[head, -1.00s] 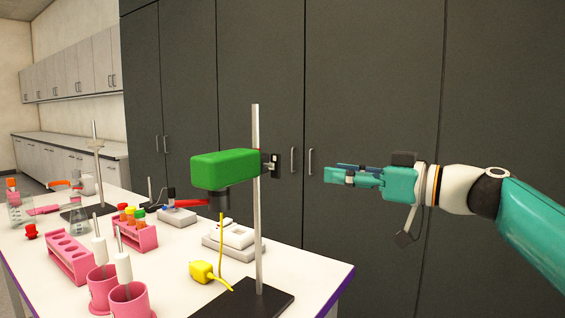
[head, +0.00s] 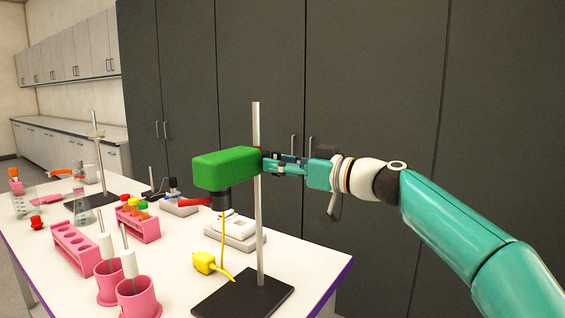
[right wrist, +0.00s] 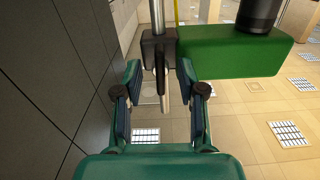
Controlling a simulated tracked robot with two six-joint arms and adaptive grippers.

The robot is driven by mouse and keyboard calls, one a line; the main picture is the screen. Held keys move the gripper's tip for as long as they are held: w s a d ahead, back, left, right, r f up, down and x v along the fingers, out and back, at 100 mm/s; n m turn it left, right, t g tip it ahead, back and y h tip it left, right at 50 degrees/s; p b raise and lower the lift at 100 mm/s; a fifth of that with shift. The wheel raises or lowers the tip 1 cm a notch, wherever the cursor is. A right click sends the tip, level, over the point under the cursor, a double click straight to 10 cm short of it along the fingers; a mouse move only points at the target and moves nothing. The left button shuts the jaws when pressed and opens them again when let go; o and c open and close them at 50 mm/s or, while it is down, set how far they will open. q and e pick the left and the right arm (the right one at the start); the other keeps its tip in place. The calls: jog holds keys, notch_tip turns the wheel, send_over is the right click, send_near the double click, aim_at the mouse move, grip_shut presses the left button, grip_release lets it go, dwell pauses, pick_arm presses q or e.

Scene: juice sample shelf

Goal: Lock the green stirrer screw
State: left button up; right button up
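The green stirrer (head: 226,168) is mounted high on a metal stand rod (head: 257,220). It also shows in the right wrist view (right wrist: 235,52). In that view a dark clamp block (right wrist: 158,52) joins it to the rod, and a narrow grey screw (right wrist: 164,88) projects from the block. My right gripper (head: 268,163) is at the clamp, on the right side of the rod. Its fingers (right wrist: 160,78) are open on either side of the screw, with gaps still showing. In the head view the fingers hide the screw. My left gripper is not in view.
The stand's black base (head: 243,297) rests near the right edge of the white table (head: 190,265). A yellow plug (head: 205,262), white scale (head: 236,230), pink racks (head: 80,248) and pink cups (head: 138,300) share the table. Dark cabinets (head: 375,100) stand behind.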

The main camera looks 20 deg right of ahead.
jog(key=shift+c, duration=0.2)
grip_shut()
jog(key=shift+m, duration=0.4)
jog(key=m, duration=0.5)
jog(key=m+p, duration=0.1)
jog(key=m, duration=0.5)
jog(key=m+p, duration=0.1)
jog(key=m, duration=0.4)
jog(key=shift+w+d+m, duration=0.15)
jog(key=shift+d+m, duration=0.15)
jog(key=shift+m, duration=0.1)
jog(key=shift+f, duration=0.1)
